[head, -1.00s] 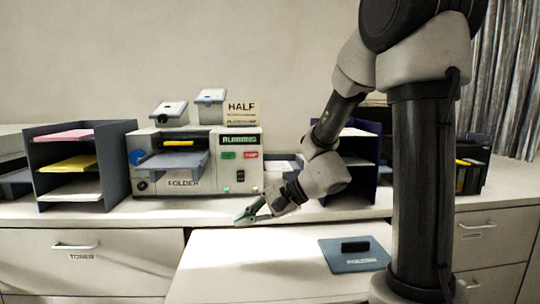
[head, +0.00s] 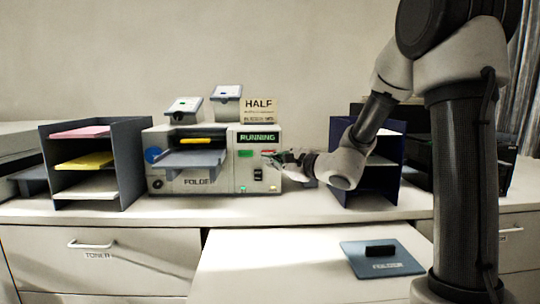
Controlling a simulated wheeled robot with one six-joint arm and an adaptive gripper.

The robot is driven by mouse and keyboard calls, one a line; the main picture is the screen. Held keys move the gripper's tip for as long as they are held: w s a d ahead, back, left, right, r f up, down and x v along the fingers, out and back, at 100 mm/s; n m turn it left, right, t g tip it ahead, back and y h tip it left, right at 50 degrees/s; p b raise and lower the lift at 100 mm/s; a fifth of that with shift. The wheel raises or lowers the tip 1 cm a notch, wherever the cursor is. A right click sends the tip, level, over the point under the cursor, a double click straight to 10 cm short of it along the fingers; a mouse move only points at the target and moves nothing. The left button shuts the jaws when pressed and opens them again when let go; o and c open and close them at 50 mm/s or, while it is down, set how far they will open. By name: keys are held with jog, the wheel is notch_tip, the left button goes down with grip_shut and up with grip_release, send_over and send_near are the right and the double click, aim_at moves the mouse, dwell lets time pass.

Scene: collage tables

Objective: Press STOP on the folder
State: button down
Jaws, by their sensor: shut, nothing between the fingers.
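The folder (head: 215,184) is a pale machine on the counter with "FOLDER" on its front. Its display (head: 258,137) reads "RUNNING". A green button (head: 245,154) sits below the display. The red STOP button (head: 268,152) is to its right, partly hidden by my gripper. My gripper (head: 272,158) is shut and empty, its tips at the front right of the folder by the red button. I cannot tell whether the tips touch it.
A paper rack (head: 125,165) with pink, yellow and white sheets stands left of the folder. A "HALF" sign (head: 258,110) stands on top of it. A dark blue rack (head: 395,165) is behind my arm. A blue plate (head: 375,262) with a black handle lies on the lower front surface.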

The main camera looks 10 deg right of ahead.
jog(key=w+d, duration=0.1)
jog(key=w, duration=0.7)
jog(key=shift+w+d, duration=0.3)
dwell(1.3)
jog(key=shift+w+d, duration=0.1)
jog(key=shift+w, duration=0.3)
jog(key=shift+w, duration=0.45)
dwell(0.5)
jog(key=shift+s, duration=0.9)
jog(key=shift+s+a, duration=0.2)
jog(key=shift+s, duration=0.6)
jog(key=shift+s+a, duration=0.2)
jog(key=shift+s, duration=0.65)
jog(key=shift+s+a, duration=0.2)
jog(key=shift+s, duration=0.6)
